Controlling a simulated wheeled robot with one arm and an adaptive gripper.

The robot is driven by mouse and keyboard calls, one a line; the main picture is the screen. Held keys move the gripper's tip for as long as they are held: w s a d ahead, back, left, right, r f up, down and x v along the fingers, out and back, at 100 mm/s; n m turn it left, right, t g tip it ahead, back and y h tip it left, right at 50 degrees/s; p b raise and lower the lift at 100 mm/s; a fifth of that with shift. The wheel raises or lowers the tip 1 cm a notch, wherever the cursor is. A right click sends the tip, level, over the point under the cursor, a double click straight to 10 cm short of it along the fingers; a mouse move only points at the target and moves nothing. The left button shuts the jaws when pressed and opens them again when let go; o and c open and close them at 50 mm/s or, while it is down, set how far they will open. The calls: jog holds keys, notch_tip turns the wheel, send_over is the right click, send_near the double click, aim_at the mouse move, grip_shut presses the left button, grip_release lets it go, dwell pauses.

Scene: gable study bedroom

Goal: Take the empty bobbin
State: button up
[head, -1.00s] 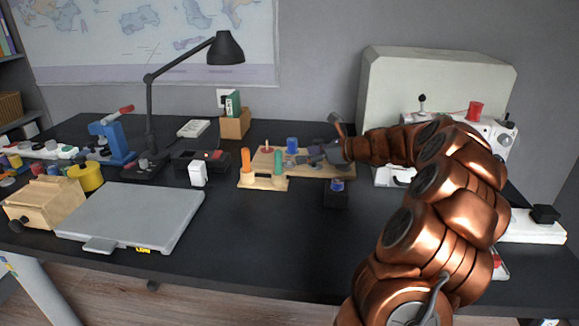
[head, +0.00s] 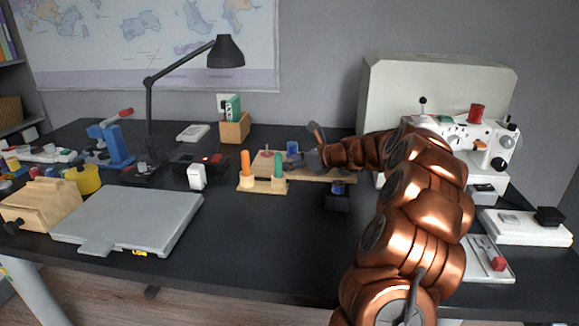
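A wooden board (head: 330,174) with spools on pegs lies at the middle back of the desk. A blue spool (head: 292,147) and a small reddish piece stand on it. My gripper (head: 299,161) is low over the board, just in front of the blue spool. Its dark fingers are small, and I cannot tell whether they are open or hold anything. I cannot pick out an empty bobbin for certain; the gripper and arm hide part of the board.
A small wooden stand with orange and green pegs (head: 262,186) is left of the gripper. The sewing machine (head: 465,140) is behind my arm at right. A black lamp (head: 150,110) and grey flat device (head: 130,217) are left. The middle front desk is clear.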

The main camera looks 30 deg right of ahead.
jog(key=c, duration=0.7)
